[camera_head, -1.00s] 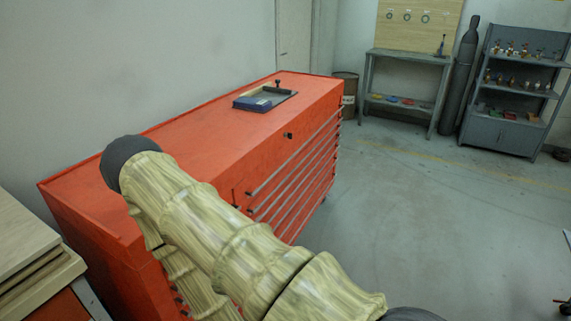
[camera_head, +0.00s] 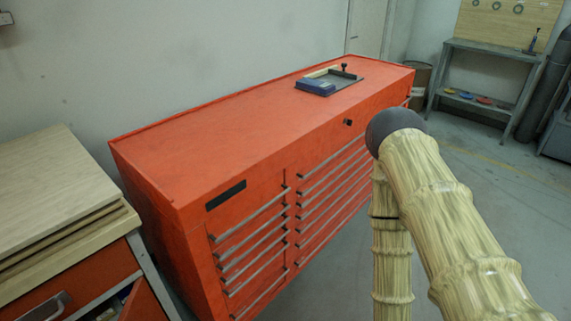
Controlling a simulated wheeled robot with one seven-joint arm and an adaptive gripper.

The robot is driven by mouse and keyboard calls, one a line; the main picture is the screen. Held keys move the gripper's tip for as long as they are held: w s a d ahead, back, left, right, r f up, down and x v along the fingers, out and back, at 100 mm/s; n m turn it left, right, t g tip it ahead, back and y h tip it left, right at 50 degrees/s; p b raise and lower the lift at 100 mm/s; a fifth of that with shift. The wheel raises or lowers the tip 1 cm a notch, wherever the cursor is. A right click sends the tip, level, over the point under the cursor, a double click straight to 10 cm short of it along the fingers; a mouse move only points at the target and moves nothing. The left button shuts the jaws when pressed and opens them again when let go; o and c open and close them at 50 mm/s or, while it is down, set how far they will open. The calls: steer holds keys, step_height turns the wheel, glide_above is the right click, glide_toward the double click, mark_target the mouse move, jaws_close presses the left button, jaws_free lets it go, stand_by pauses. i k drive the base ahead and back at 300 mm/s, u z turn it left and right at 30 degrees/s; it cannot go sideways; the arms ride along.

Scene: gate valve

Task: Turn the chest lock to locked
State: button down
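The red tool chest (camera_head: 230,130) stands along the wall in the middle of the view. Its lock (camera_head: 348,122) is a small dark knob on the upper front face, just left of my arm. It is too small to tell which way it is turned. My arm, with pale ribbed links and a dark rounded joint, rises in front of the right part of the chest and covers some drawer fronts. My gripper is not in view.
A tray with a blue box (camera_head: 316,86) lies on the chest top. A wooden-topped bench (camera_head: 60,195) stands at the left, close to the chest. A grey worktable (camera_head: 480,85) stands at the back right. Open floor (camera_head: 500,190) lies to the right.

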mark_target(349, 123)
steer(key=u, duration=0.1)
steer(key=k, duration=0.5)
steer(key=z, duration=1.05)
steer(key=i, duration=1.3)
steer(key=u, duration=0.75)
steer(key=i, duration=0.4)
steer(key=u, duration=0.45)
